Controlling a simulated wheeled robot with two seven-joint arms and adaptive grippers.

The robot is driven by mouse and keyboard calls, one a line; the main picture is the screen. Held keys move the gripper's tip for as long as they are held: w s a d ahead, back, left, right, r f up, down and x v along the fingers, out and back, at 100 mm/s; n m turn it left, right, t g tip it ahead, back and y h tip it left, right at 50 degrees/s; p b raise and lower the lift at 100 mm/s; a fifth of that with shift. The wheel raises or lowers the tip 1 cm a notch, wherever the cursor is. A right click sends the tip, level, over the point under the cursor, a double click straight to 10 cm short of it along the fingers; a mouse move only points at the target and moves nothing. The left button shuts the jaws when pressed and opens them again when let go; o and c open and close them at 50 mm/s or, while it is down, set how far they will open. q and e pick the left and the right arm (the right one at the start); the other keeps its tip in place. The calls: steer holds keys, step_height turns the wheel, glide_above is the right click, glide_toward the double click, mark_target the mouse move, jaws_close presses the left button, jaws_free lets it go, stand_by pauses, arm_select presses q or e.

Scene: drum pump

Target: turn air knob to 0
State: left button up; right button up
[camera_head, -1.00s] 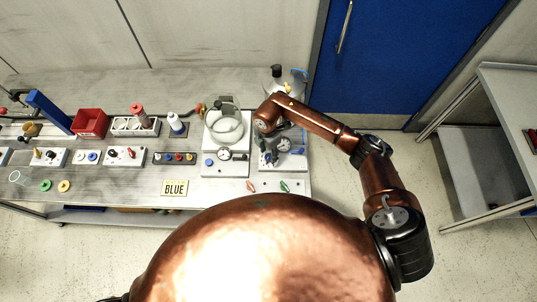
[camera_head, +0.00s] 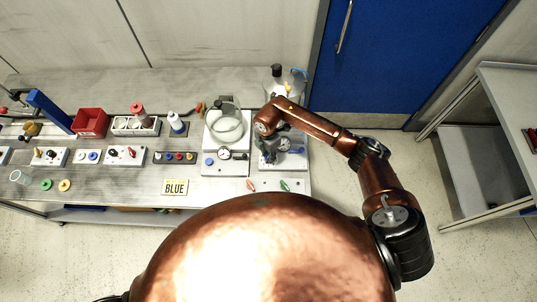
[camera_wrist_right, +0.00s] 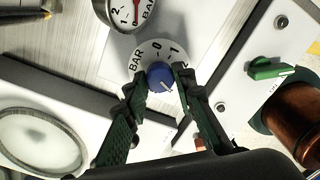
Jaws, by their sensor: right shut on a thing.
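The blue air knob (camera_wrist_right: 160,76) sits on a white round dial (camera_wrist_right: 152,52) printed BAR, 0, 1 and 2. Its white pointer mark faces the lower right in the wrist view, away from the printed 0. My right gripper (camera_wrist_right: 162,84) has its two green fingers closed on either side of the knob. In the head view my right gripper (camera_head: 268,150) is over the right-hand white station (camera_head: 293,160) and hides the knob. A round gauge (camera_wrist_right: 128,12) with a red needle is cut by the top edge of the wrist view. My left gripper is out of view.
A green handle (camera_wrist_right: 268,68) on a white plate is at the right of the wrist view. A glass vessel (camera_head: 226,126) stands on the neighbouring station.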

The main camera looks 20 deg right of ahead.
jaws_close()
